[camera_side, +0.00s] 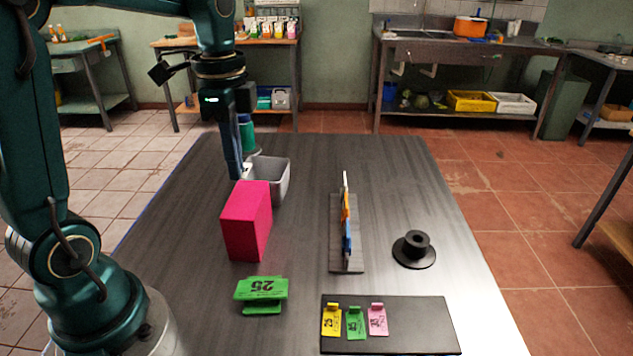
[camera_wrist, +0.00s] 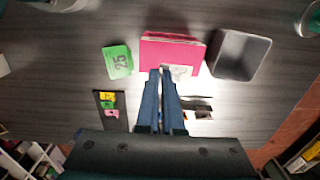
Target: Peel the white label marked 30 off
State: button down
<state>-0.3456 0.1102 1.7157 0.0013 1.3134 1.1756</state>
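My gripper (camera_side: 237,176) hangs above the table just behind the pink box (camera_side: 246,222), beside the grey bin (camera_side: 283,183). Its fingers look closed together in the wrist view (camera_wrist: 161,73). A small white label (camera_side: 247,170) shows at the fingertips, above the box's top edge. In the wrist view the white label (camera_wrist: 184,72) carries dark print, extends right from the tips and overlaps the lower edge of the pink box (camera_wrist: 165,52). Its number is not readable, and part of it is hidden behind a finger. It seems pinched at one edge; whether it touches the box is unclear.
A green piece marked 25 (camera_side: 261,291) lies in front of the box. A black board (camera_side: 420,325) holds yellow, green and pink tags. A narrow upright rack (camera_side: 346,262) and a black spool (camera_side: 414,250) stand to the right. The table's far right is clear.

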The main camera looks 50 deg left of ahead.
jog(key=shift+r, duration=2.3)
